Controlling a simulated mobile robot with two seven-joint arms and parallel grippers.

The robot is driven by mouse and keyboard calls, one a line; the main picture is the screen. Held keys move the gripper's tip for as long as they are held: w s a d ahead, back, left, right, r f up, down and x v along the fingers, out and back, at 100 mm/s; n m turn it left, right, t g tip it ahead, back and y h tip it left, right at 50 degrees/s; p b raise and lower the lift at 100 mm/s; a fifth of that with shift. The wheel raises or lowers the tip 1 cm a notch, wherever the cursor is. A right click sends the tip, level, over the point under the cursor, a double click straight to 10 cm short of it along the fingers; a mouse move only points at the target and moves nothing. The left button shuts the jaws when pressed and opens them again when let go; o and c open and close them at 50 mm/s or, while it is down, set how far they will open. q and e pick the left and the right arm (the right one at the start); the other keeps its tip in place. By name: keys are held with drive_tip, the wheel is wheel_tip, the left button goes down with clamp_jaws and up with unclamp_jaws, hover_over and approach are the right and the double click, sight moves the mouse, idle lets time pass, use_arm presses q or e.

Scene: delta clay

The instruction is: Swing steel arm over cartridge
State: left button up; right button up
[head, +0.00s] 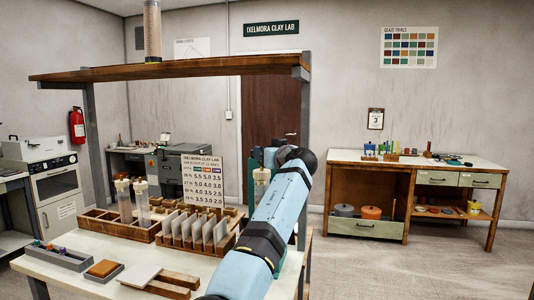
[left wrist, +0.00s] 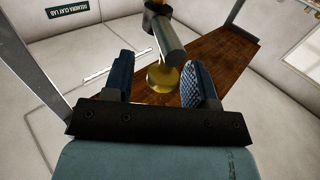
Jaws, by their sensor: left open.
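My right gripper is in neither view.
A bench (head: 75,287) holds a wooden rack (head: 92,224) with clear tubes, slotted grey tiles, a sign and small trays. A wooden shelf (head: 180,68) on metal posts spans above it. A side table (head: 405,161) stands at the right, with open floor before it.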

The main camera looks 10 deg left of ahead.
use_arm(q)
drive_tip(key=v, duration=1.3)
drive_tip(key=shift+s+d+b, duration=0.25)
drive_tip(key=shift+b, duration=0.2)
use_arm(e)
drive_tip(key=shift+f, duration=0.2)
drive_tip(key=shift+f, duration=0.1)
